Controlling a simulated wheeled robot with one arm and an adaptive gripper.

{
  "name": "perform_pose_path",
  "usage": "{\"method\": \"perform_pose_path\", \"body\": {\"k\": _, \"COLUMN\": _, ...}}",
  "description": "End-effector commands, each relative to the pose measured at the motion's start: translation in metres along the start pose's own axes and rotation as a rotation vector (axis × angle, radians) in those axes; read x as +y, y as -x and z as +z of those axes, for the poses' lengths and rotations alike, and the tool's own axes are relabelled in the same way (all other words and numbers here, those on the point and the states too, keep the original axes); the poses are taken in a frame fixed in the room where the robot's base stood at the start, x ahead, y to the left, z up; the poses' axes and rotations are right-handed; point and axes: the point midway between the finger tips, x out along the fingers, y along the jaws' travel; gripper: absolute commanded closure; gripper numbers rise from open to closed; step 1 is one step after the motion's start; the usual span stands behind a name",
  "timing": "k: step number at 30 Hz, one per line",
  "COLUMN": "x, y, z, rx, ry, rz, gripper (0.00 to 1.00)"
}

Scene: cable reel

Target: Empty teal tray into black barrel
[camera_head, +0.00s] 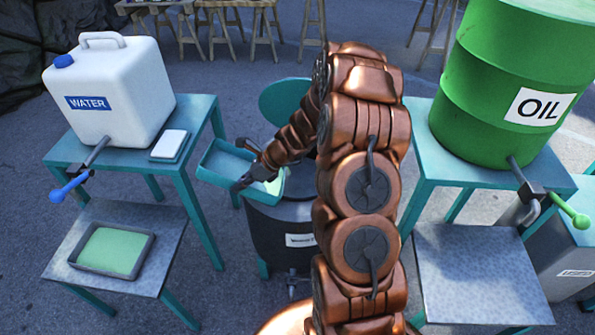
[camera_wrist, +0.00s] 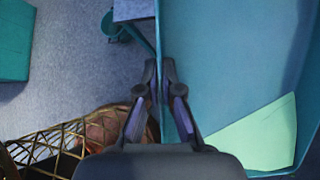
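The teal tray (camera_head: 218,158) is held in the air above and to the left of the black barrel (camera_head: 283,235). My gripper (camera_head: 243,183) is shut on the tray's near wall. In the wrist view my gripper (camera_wrist: 160,75) has a finger on each side of the wall of the teal tray (camera_wrist: 225,50). Light green liquid (camera_wrist: 258,135) lies pooled in one corner of the tray, so the tray looks tilted. The barrel has a white label, partly covered by my arm. Its teal lid (camera_head: 283,98) stands open behind. My arm hides much of the barrel's opening.
At left, a teal table bears a white WATER container (camera_head: 105,85) with a blue tap. A dark tray (camera_head: 146,250) of green liquid sits on the low metal stand below. At right, a green OIL drum (camera_head: 470,65) stands above an empty metal stand (camera_head: 480,275).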

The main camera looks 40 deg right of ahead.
Motion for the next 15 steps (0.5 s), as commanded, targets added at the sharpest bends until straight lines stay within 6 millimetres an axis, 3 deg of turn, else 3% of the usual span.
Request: {"method": "perform_pose_path", "body": {"k": 15, "x": -0.0031, "y": 0.0068, "z": -0.0015, "rx": -0.030, "ry": -0.007, "rz": 0.015, "gripper": 1.00}}
